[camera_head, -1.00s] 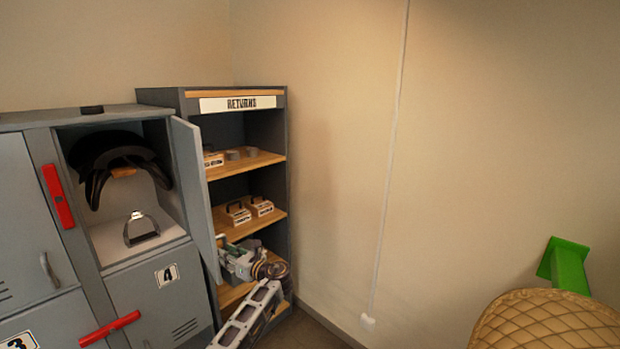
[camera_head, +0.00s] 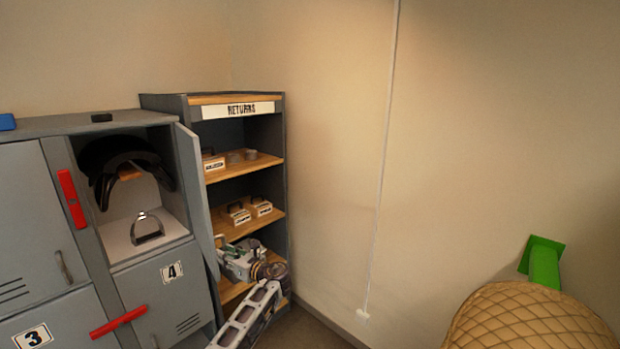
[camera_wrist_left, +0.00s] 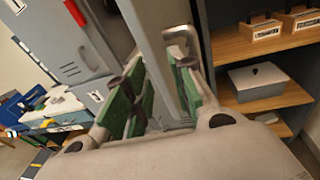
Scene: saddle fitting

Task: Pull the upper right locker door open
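The upper right locker door (camera_head: 197,200) stands swung open, seen nearly edge-on at the right of its compartment. The wrist view shows the grey door panel (camera_wrist_left: 160,45) and its metal handle (camera_wrist_left: 183,38). My left gripper (camera_head: 240,262) is low beside the door, in front of the shelf unit. In the wrist view, the green-padded fingers of the left gripper (camera_wrist_left: 165,92) are apart, with the door's lower part between them. I cannot tell whether either pad touches it. The open compartment (camera_head: 118,240) holds a dark saddle (camera_head: 120,160) and a metal stirrup (camera_head: 146,228). My right gripper is out of view.
The returns shelf (camera_head: 245,158) stands right of the open door, with boxes on its boards. Locker door 4 (camera_head: 160,300) is below; another locker door (camera_head: 35,215) is left. A quilted tan pad (camera_head: 530,320) and green post (camera_head: 545,265) are at lower right.

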